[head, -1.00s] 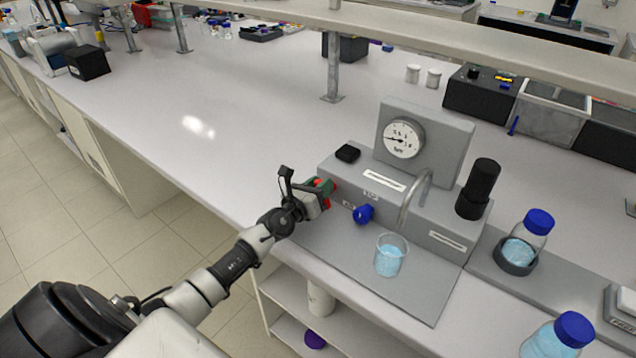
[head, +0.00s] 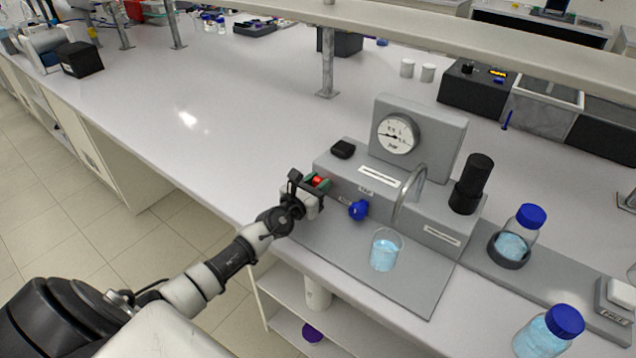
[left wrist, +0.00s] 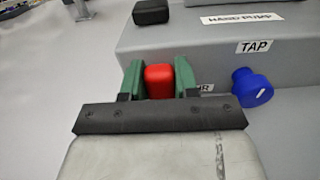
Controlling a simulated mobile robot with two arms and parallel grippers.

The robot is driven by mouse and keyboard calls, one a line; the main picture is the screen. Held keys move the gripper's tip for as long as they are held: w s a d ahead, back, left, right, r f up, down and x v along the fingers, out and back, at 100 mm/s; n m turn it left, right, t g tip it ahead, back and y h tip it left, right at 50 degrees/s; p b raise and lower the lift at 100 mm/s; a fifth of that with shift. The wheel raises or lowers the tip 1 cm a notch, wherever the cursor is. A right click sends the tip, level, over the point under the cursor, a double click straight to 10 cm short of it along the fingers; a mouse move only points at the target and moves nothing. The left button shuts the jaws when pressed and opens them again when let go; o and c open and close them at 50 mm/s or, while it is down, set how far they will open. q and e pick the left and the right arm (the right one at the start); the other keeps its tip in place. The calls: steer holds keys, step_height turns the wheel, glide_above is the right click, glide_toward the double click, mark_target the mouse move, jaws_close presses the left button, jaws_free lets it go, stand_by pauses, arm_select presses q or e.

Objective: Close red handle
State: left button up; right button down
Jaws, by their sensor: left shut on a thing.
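The red handle (left wrist: 159,82) is on the front face of the grey membrane rig (head: 337,168), at its left end. In the left wrist view it sits between the two green fingers of my left gripper (left wrist: 160,80), which is shut on it. In the head view my left gripper (head: 316,183) is at the rig's left front corner, and only a little of the red handle (head: 318,180) shows between the fingers. The label beside the handle is partly hidden by a finger. My right gripper is not in view.
A blue tap knob (head: 358,210) is just right of the handle; it also shows in the left wrist view (left wrist: 252,88). A beaker of blue liquid (head: 385,250) stands under the curved spout. A pressure gauge (head: 397,134) rises behind.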

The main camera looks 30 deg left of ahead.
arm_select(q)
steer(key=shift+f, duration=0.1)
steer(key=o, duration=0.9)
steer(key=shift+s, duration=0.1)
steer(key=s, duration=1)
steer(key=shift+s+a, duration=0.15)
steer(key=shift+a, duration=0.25)
steer(key=shift+s, duration=0.15)
